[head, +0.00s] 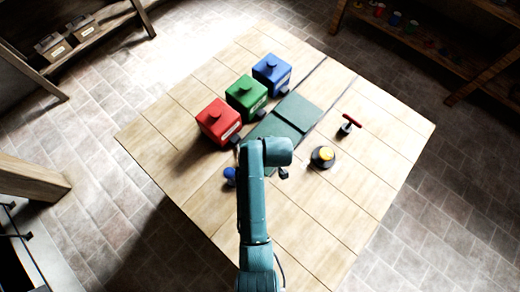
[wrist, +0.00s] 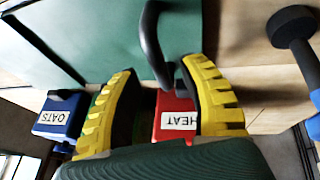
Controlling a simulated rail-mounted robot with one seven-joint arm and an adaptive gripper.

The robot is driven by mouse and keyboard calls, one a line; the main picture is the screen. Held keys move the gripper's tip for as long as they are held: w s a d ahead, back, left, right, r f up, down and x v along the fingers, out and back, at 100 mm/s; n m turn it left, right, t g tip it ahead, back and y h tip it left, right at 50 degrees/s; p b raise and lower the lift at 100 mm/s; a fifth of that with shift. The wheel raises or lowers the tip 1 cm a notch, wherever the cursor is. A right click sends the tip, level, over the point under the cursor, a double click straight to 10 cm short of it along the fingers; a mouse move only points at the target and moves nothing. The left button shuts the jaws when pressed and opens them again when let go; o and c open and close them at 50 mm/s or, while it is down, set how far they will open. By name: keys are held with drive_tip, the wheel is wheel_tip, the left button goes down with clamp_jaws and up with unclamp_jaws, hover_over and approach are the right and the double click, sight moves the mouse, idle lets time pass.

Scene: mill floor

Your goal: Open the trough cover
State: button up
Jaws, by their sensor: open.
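The trough cover (head: 298,112) is a dark green flat panel on the wooden table, partly hidden by my arm in the head view. In the wrist view the green panel (wrist: 70,35) fills the upper left, with a black curved handle (wrist: 150,35) rising from it. My gripper (wrist: 158,68) has its yellow-ridged fingers spread apart. The lower end of the handle shows between the fingertips; I cannot tell whether they touch it. In the head view my fingers are mostly hidden behind the arm.
Red (head: 218,122), green (head: 246,94) and blue (head: 271,72) lidded boxes stand in a row left of the cover. A red T-handle (head: 351,121) and a yellow-topped black knob (head: 322,156) are to the right. The table's right side is mostly clear.

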drive_tip(key=shift+x, duration=0.95)
clamp_jaws()
